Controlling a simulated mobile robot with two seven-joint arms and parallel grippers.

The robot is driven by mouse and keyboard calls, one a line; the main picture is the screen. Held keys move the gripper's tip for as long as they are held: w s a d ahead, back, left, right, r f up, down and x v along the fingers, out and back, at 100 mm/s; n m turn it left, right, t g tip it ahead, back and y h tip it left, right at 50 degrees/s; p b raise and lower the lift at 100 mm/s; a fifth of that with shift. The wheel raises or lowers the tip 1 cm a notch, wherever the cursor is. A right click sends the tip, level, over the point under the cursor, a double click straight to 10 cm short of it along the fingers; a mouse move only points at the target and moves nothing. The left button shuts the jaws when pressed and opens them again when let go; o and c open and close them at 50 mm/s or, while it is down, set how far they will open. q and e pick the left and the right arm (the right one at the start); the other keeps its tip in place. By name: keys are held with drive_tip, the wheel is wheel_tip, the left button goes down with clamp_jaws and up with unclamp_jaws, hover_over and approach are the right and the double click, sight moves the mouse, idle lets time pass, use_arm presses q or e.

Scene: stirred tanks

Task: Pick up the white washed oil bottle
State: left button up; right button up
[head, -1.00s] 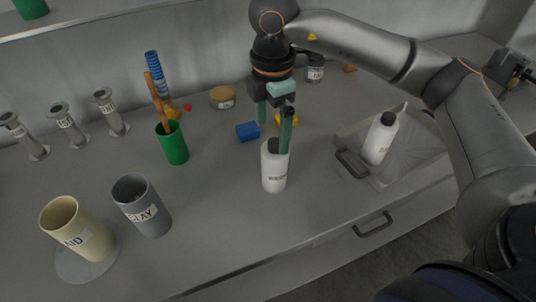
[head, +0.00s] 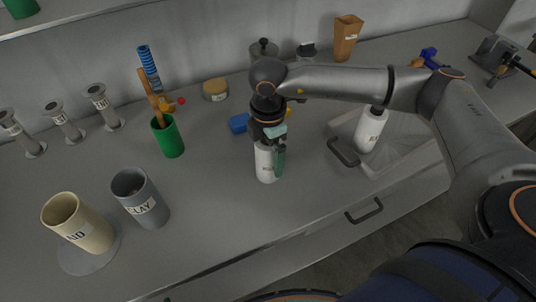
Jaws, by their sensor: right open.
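A white bottle (head: 265,166) with a small, unreadable label stands upright on the grey bench. My right gripper (head: 272,155) points down over it, with its green fingers at the bottle's upper part. The gripper is open; one finger shows in front of the bottle's right side, and the bottle's cap is hidden behind the gripper. A second white bottle (head: 370,131) with a dark cap stands in the tray to the right, its top partly covered by my arm. I cannot tell from the labels which bottle is the washed oil. My left gripper is not in view.
A tray (head: 400,155) with a dark handle is at right. A green cup (head: 168,138) with tools, a grey CLAY cup (head: 140,200) and a cream cup (head: 78,225) stand at left. A blue block (head: 238,123) lies behind the bottle. Bench front is clear.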

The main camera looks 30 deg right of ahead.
drive_tip(key=shift+r, duration=0.1)
clamp_jaws()
idle(0.7)
